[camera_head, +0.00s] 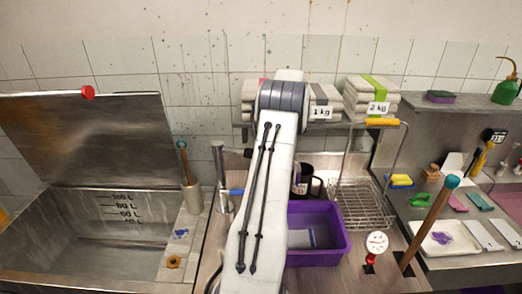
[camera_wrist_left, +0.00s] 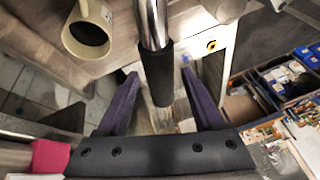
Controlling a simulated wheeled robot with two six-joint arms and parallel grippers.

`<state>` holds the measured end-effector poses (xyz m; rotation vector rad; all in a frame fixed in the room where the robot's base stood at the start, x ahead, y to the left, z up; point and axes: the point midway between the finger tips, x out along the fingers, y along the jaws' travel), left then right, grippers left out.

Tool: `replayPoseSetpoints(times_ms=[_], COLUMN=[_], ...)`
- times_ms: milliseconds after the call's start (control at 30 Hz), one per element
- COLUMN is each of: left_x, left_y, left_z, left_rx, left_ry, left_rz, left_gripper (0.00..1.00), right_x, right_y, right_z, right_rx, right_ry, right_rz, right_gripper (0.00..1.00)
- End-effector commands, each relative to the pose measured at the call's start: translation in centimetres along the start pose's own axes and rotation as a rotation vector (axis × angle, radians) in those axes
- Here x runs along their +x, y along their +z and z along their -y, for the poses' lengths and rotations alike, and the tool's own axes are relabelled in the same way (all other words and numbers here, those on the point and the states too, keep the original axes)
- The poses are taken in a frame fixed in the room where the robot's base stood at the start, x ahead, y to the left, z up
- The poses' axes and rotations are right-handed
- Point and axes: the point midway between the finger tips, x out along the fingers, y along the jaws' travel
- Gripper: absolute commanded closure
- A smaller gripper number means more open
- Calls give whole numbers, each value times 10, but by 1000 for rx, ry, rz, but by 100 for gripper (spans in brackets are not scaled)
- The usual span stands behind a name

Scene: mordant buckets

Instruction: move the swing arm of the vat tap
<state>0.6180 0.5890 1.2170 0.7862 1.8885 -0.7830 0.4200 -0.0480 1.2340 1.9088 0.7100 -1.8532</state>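The vat tap (camera_head: 219,168) stands as a grey metal post right of the vat, with a blue lever (camera_head: 236,192) at its side. My white arm hides what lies right of it in the head view. In the left wrist view a chrome tube with a black sleeve (camera_wrist_left: 158,76), seemingly the tap's swing arm, comes down from the top. My left gripper (camera_wrist_left: 158,88) is open, its two dark purple fingers on either side of the sleeve. Gaps show on both sides; contact is not visible. My left gripper is hidden in the head view. My right gripper is in neither view.
The open steel vat (camera_head: 70,232) with litre marks is at the left, its lid (camera_head: 90,135) raised. A purple tub (camera_head: 325,253), a wire rack (camera_head: 362,203) and a red-based dial (camera_head: 376,245) stand to the right. A cream mug (camera_wrist_left: 76,42) is close by in the wrist view.

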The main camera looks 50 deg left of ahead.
Motion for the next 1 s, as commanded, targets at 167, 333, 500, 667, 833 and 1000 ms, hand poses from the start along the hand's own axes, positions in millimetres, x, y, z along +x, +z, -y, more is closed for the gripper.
replayPoseSetpoints(times_ms=[167, 333, 500, 667, 833, 1000], left_x=[0, -1, -18, -49, -78, -97], left_y=[0, 0, 1, 2, 2, 1], left_z=[0, 0, -2, -2, -2, -2], left_rx=[1, 0, 0, 1, 1, 1], left_ry=[0, 0, 5, 6, 4, 1], left_rz=[2, 3, 2, 2, 2, 1], left_gripper=[28, 28, 28, 28, 28, 28], right_x=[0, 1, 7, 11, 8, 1], right_y=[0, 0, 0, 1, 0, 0], right_z=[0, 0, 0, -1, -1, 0], right_rx=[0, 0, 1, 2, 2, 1], right_ry=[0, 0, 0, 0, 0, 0], right_rz=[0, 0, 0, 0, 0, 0], right_gripper=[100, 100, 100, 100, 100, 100])
